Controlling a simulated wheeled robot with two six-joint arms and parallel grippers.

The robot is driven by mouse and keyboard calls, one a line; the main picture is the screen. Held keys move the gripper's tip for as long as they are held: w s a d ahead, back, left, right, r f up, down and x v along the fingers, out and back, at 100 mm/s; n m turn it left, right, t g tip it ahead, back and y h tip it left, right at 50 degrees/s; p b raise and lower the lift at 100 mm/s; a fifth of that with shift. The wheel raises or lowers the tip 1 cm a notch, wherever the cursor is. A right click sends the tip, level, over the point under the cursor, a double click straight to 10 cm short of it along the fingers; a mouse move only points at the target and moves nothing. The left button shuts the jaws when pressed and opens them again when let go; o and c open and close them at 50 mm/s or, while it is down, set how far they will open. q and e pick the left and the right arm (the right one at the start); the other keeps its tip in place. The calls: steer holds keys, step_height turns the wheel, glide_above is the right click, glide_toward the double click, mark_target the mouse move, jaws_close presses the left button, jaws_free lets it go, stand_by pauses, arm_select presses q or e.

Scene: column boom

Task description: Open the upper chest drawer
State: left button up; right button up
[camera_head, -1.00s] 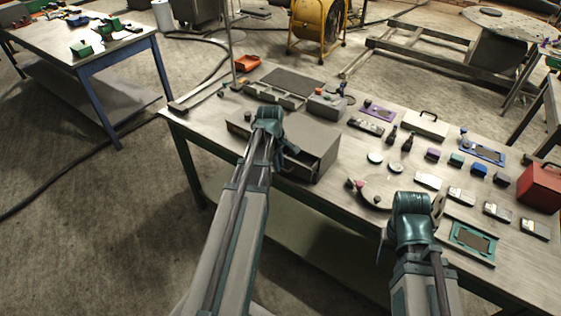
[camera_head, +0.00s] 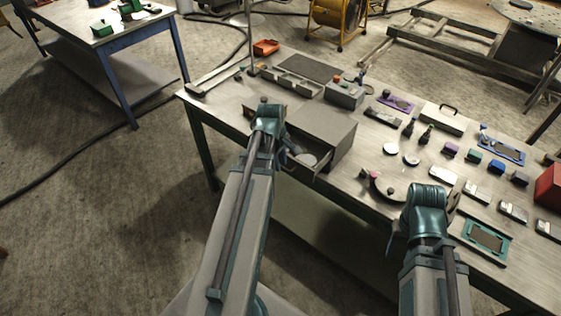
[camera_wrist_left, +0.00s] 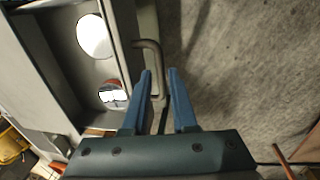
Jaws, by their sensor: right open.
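The grey chest (camera_head: 325,128) stands on the workbench, with one drawer (camera_head: 318,176) pulled partly out at its front. The left wrist view looks into this drawer (camera_wrist_left: 124,45): a white disc (camera_wrist_left: 94,36) and a smaller round red-and-white item (camera_wrist_left: 112,96) lie inside. The bent bar handle (camera_wrist_left: 151,50) sticks out from the drawer front. My left gripper (camera_wrist_left: 159,75) has its two blue fingers close around the handle's lower part. In the head view its fingers are mostly hidden behind the left wrist (camera_head: 268,118). My right gripper (camera_head: 453,203) is above the bench's front right, its fingers partly hidden.
The workbench (camera_head: 350,185) carries bottles (camera_head: 425,134), small coloured blocks (camera_head: 473,157), white discs (camera_head: 390,149) and a red box (camera_head: 549,186) at right. A grey device (camera_head: 344,95) stands behind the chest. Floor is clear in front of the bench at left.

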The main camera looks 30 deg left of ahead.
arm_select(q)
step_height(320, 180, up, 14)
steer(key=s+p, duration=0.2)
steer(key=p, duration=1.1)
steer(key=shift+s+a+f+p, duration=0.15)
steer(key=shift+s+f+p, duration=0.05)
steer(key=shift+s+p, duration=0.1)
steer(key=shift+w, duration=0.1)
steer(key=s+d+f+m+b, duration=0.2)
steer(key=d+f+m+b, duration=0.1)
steer(key=d+m, duration=0.4)
steer(key=s+d+f+m+g+y+b, duration=0.1)
steer(key=d+f+m+b, duration=0.3)
steer(key=d, duration=0.9)
steer(key=s+d+f+m+g+b, duration=0.1)
steer(key=s+d+f+m+b, duration=0.2)
steer(key=d+m, duration=0.6)
steer(key=shift+d+f+m+b, duration=0.3)
steer(key=shift+d+f+b, duration=0.5)
steer(key=shift+d, duration=0.3)
